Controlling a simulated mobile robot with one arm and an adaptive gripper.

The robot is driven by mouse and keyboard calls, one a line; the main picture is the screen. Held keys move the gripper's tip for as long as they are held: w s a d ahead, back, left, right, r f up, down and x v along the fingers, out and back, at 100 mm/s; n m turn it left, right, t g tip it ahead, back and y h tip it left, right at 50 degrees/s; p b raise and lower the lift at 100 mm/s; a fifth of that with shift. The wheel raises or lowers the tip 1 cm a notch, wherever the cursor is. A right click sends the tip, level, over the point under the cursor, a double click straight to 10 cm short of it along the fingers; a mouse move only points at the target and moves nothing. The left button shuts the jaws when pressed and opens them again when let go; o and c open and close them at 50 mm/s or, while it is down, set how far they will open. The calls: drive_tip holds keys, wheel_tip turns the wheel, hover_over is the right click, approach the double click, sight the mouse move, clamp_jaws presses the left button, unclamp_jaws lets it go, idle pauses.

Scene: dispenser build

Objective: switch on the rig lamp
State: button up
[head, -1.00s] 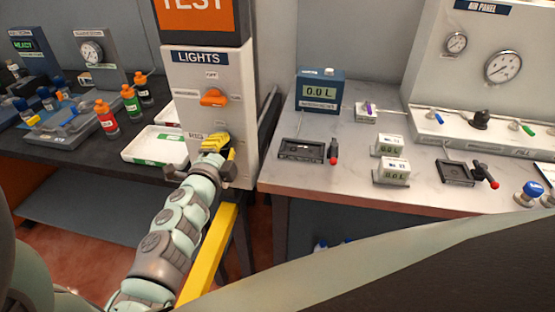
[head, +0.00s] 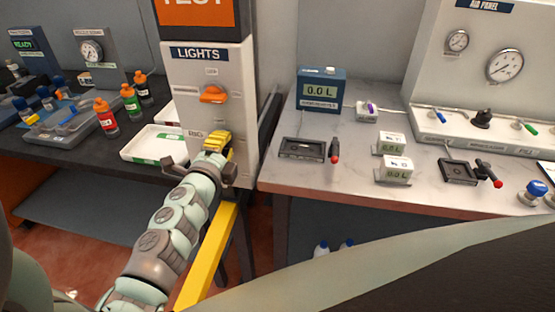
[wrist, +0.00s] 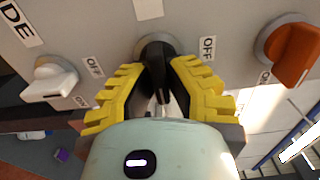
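The white LIGHTS panel (head: 240,95) stands under an orange TEST sign in the head view. An orange knob (head: 213,94) sits on its upper part and also shows at the right in the wrist view (wrist: 294,50). My gripper (head: 217,138) is at the panel's lower part and covers the knob there. In the wrist view my gripper (wrist: 160,75) has its yellow fingers on either side of a black knob (wrist: 156,52), apparently open around it. An OFF label lies to the right of this knob. A white knob (wrist: 48,78) is at the left. I cannot read which knob is the rig lamp's.
A white tray (head: 155,146) and several capped bottles (head: 130,102) stand on the dark bench to the left. A pale bench (head: 350,176) to the right bears a blue meter (head: 320,91) and small devices. A yellow bar (head: 207,260) runs below my arm.

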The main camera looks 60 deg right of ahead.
drive_tip(key=o, duration=0.5)
drive_tip(key=shift+c, duration=0.2)
drive_tip(key=shift+a, duration=0.1)
drive_tip(key=v, duration=1.2)
